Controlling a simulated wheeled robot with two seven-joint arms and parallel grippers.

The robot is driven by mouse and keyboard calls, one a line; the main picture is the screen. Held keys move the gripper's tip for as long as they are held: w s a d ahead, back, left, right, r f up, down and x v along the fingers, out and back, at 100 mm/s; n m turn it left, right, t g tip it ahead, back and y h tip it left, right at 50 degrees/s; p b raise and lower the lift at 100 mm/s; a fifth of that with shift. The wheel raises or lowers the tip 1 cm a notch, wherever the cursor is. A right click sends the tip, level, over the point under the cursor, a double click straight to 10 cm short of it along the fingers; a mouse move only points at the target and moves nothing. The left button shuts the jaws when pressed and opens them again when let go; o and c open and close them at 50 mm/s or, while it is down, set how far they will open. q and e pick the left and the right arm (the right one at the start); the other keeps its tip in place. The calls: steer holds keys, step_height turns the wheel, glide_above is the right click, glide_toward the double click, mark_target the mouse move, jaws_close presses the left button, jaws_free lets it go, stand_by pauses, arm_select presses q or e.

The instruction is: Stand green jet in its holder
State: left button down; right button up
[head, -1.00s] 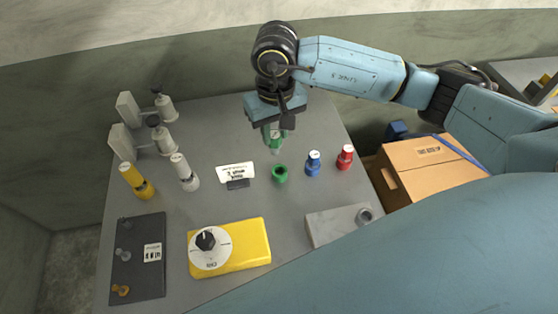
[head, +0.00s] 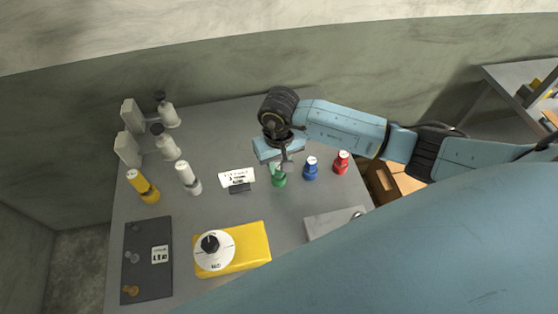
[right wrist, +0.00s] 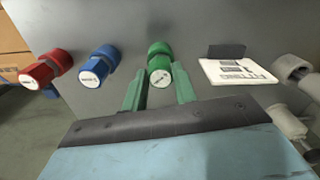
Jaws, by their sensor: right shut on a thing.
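The green jet (right wrist: 160,75) shows its white end face between the two green fingers of my right gripper (right wrist: 159,92) in the right wrist view. My right gripper (head: 280,160) is shut on it and points down at the table. The green holder (head: 279,181) is directly below the gripper in the head view. It also shows as a green ring (right wrist: 159,49) right behind the jet in the wrist view. The jet is lined up with the holder and looks at least partly in it; how deep it sits is hidden. My left gripper is not in view.
A blue jet (head: 311,170) and a red jet (head: 341,163) stand to the right in their holders. A white label sign (head: 237,178) is close on the left.

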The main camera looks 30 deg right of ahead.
mark_target(279, 166)
steer(key=shift+f, duration=0.1)
steer(key=shift+f, duration=0.1)
steer(key=o, duration=1)
steer(key=shift+r+b, duration=0.75)
steer(key=shift+r, duration=5.45)
